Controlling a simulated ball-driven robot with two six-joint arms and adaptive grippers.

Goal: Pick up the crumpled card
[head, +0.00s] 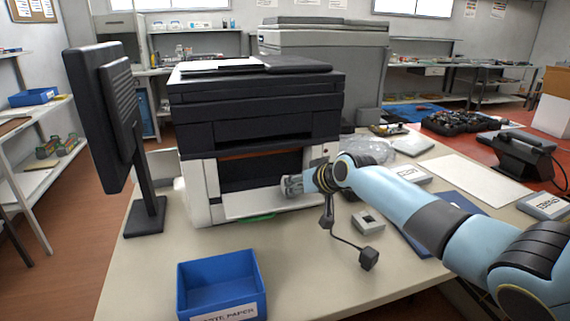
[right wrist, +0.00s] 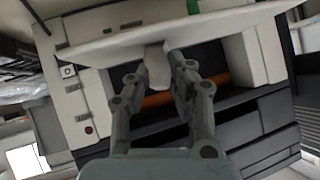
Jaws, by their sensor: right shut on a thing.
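The crumpled card (right wrist: 157,66) shows in the right wrist view as a small pale piece between my right gripper's fingertips. My right gripper (head: 287,186) is at the open front of the printer (head: 255,128), just above its lowered white flap (head: 250,206). It also shows in the right wrist view (right wrist: 158,72), shut on the card. In the head view the fingers hide the card. I cannot tell whether the card still touches the flap or the printer's inside. My left gripper is out of view.
A blue bin (head: 212,273) with a paper label stands at the table's front left. A monitor (head: 97,120) stands left of the printer. The front middle of the table is clear.

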